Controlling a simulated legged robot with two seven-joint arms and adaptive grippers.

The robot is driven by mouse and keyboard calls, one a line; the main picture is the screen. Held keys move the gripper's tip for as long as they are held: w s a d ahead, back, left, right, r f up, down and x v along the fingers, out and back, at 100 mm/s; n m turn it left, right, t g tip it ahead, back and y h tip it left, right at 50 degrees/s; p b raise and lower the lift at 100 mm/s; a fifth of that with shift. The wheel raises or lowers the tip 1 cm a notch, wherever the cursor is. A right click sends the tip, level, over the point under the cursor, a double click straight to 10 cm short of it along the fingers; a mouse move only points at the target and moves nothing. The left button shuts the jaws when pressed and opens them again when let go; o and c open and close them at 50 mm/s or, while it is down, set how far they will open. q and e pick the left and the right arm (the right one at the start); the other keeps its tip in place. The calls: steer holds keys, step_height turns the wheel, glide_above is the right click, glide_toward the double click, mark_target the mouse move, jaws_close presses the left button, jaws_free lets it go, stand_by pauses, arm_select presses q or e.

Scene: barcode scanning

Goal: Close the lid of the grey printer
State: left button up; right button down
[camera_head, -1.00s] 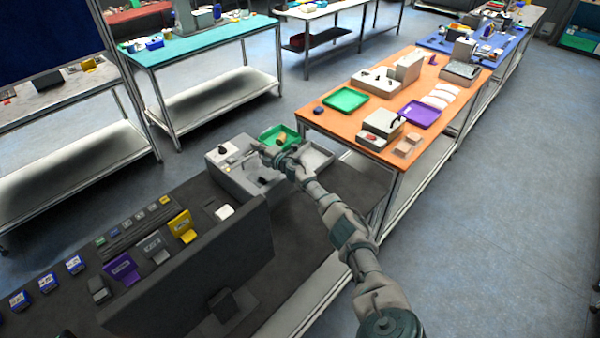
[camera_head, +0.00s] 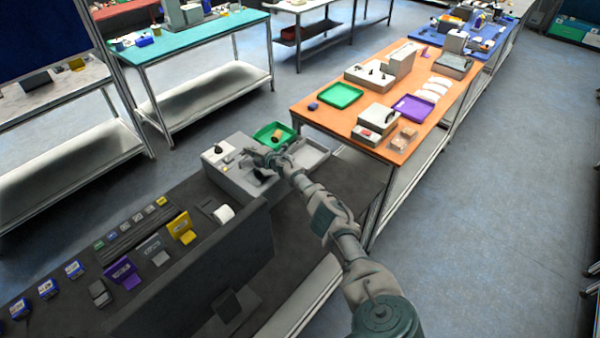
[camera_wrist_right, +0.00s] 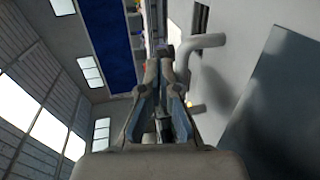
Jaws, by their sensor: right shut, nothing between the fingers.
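A light grey boxy unit (camera_head: 232,178), which I take for the grey printer, stands at the far end of the dark desk. My right gripper (camera_head: 262,157) is over its right part, fingers shut and empty, hiding some of its top. I cannot tell the lid's position from here. In the right wrist view the closed fingers (camera_wrist_right: 165,62) point at a light grey bent bar (camera_wrist_right: 203,42) beside a pale grey surface (camera_wrist_right: 235,50). I cannot tell whether they touch. My left gripper is out of view.
A green tray (camera_head: 262,131) with a brown item and a grey tray (camera_head: 316,153) lie beyond the gripper. A black monitor (camera_head: 195,275) stands on the near desk, with a white roll (camera_head: 223,214) behind it. An orange table (camera_head: 316,117) is to the right.

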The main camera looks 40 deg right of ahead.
steer(key=shift+a, duration=0.15)
steer(key=shift+w+a+r, duration=0.1)
steer(key=shift+a+r, duration=0.1)
steer(key=shift+a, duration=0.2)
steer(key=shift+a+r, duration=0.15)
steer(key=shift+a, duration=0.05)
steer(key=shift+a+r+p, duration=0.1)
steer(key=shift+r+p, duration=0.2)
arm_select(q)
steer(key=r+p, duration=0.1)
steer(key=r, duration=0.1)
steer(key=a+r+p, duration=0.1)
steer(key=p, duration=0.1)
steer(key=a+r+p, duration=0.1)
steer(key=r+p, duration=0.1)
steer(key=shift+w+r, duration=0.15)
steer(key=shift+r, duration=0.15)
arm_select(e)
step_height(320, 180, up, 13)
steer(key=s, duration=0.2)
steer(key=shift+s+d+f, duration=0.2)
steer(key=shift+s+d, duration=0.1)
